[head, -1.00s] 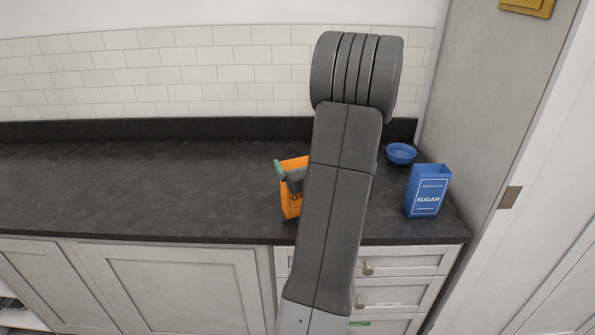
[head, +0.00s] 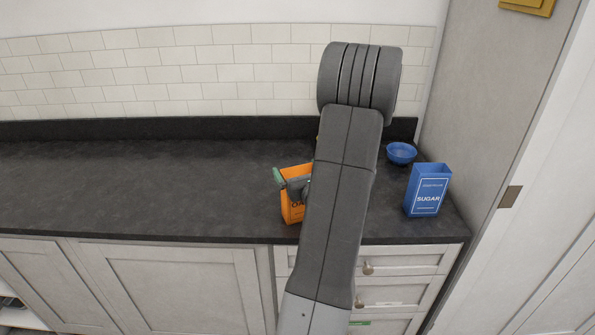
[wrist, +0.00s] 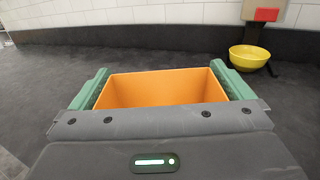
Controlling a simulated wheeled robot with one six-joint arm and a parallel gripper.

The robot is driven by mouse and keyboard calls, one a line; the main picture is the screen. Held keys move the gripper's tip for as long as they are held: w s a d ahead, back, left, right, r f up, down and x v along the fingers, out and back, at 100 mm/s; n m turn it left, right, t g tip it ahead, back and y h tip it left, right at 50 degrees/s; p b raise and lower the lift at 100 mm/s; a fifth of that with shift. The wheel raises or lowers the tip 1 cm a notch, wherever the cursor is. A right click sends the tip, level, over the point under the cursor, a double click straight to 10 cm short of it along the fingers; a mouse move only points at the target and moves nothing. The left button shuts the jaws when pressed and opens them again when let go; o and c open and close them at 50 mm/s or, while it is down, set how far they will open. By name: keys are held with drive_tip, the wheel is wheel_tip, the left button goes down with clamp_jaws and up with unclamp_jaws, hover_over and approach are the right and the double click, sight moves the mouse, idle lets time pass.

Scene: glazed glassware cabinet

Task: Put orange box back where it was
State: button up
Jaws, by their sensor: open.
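The orange box (head: 293,212) is upright and open-topped near the counter's front edge, left of my arm in the head view. It appears to rest on the counter. Part of its label is hidden by my arm. In the wrist view the orange box (wrist: 160,90) sits between the two green fingers of my gripper (wrist: 161,86). The gripper is open, with one finger along each side of the box. In the head view my gripper (head: 290,181) is at the box's top; its far finger is hidden.
A blue sugar box (head: 428,190) and a blue bowl (head: 401,153) stand right of my arm. A yellow bowl (wrist: 248,57) stands below a red-fronted object (wrist: 266,14) toward the back wall. The counter's left side (head: 130,190) is clear.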

drive_tip(key=shift+r, duration=0.25)
drive_tip(key=b+v, duration=0.2)
drive_tip(key=v, duration=1)
drive_tip(key=shift+b, duration=0.4)
drive_tip(key=shift+f, duration=0.15)
drive_tip(key=p+x, duration=0.3)
drive_tip(key=x, duration=0.9)
drive_tip(key=shift+w, duration=0.15)
drive_tip(key=shift+r, duration=0.8)
